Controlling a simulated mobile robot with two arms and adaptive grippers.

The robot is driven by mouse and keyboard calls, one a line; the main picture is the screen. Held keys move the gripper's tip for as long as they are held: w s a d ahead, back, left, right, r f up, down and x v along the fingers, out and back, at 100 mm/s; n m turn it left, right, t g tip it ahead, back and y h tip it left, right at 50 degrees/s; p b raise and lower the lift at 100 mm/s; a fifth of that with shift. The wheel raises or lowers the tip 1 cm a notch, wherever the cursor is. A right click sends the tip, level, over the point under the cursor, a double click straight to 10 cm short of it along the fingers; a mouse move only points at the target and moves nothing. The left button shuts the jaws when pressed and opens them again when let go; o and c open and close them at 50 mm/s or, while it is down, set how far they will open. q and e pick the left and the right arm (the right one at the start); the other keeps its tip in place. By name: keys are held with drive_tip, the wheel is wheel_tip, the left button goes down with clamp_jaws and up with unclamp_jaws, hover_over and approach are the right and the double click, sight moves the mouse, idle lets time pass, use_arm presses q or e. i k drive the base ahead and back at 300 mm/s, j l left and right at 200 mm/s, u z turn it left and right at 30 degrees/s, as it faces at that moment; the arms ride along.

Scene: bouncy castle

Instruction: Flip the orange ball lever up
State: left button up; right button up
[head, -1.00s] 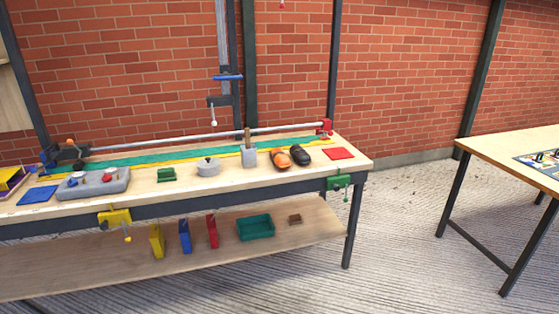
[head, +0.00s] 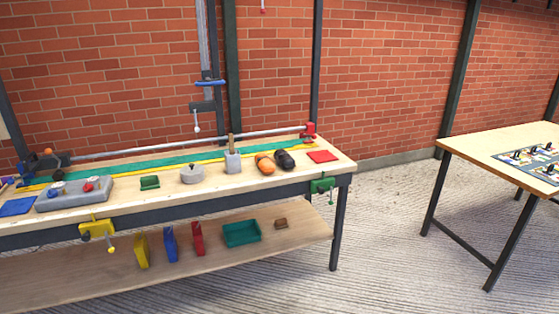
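A small orange ball (head: 48,152) shows at the back left of the workbench, beside a dark block at the left end of the long metal rail. It looks like the knob of a lever, but the shaft and its angle are too small to make out. Neither of my grippers is in view.
The workbench (head: 130,203) holds a grey switch box (head: 75,194), a green block (head: 149,182), a grey round pot (head: 192,174) and orange and black shoe-like items (head: 265,163). A second table (head: 482,160) stands at right, with open floor (head: 385,225) between.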

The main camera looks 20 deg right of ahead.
sight(54, 156)
drive_tip(key=i+j+z, duration=0.1)
drive_tip(key=i+j, duration=0.45)
drive_tip(key=j, duration=0.15)
drive_tip(key=i+j+z, duration=0.15)
drive_tip(key=i+j, duration=0.35)
drive_tip(key=j, duration=0.25)
drive_tip(key=i+j+z, duration=0.15)
drive_tip(key=i+j, duration=0.35)
drive_tip(key=j, duration=0.3)
drive_tip(key=z, duration=0.05)
